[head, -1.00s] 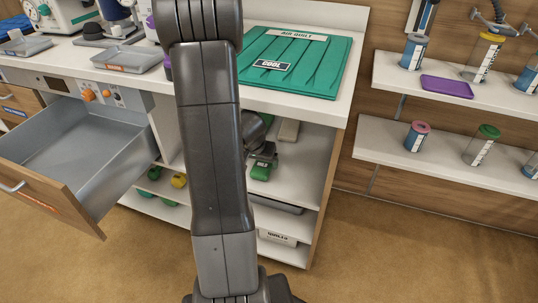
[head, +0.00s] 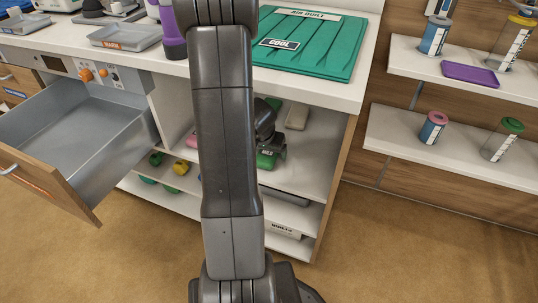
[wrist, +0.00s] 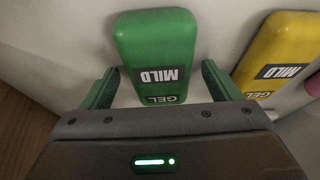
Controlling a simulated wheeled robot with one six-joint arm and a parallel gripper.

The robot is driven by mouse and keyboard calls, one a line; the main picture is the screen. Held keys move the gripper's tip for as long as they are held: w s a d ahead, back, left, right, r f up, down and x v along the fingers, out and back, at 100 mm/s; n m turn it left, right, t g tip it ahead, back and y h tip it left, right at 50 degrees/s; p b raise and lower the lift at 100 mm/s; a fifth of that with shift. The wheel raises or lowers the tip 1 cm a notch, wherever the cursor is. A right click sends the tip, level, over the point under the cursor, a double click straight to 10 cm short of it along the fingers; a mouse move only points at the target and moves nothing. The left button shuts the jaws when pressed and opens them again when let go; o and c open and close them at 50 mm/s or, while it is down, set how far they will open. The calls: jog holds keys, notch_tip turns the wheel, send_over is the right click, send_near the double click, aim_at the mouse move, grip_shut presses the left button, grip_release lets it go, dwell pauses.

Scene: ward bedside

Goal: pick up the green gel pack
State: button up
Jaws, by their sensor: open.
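The green gel pack (wrist: 157,50), labelled MILD, stands out in the wrist view against a pale shelf surface. My gripper (wrist: 159,72) is open, with one green-padded finger on each side of the pack's near end. In the head view the green pack (head: 265,161) is small and partly hidden at my gripper (head: 274,151), inside the open shelf under the counter.
A yellow gel pack (wrist: 279,55) lies close to the right finger. The counter (head: 345,93) is above the shelf, carrying a green quilt (head: 320,48). An open drawer (head: 75,150) juts out at left. A pale block (head: 297,116) sits deeper in the shelf.

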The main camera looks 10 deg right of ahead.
jog(key=c, duration=1.2)
jog(key=shift+r, duration=0.1)
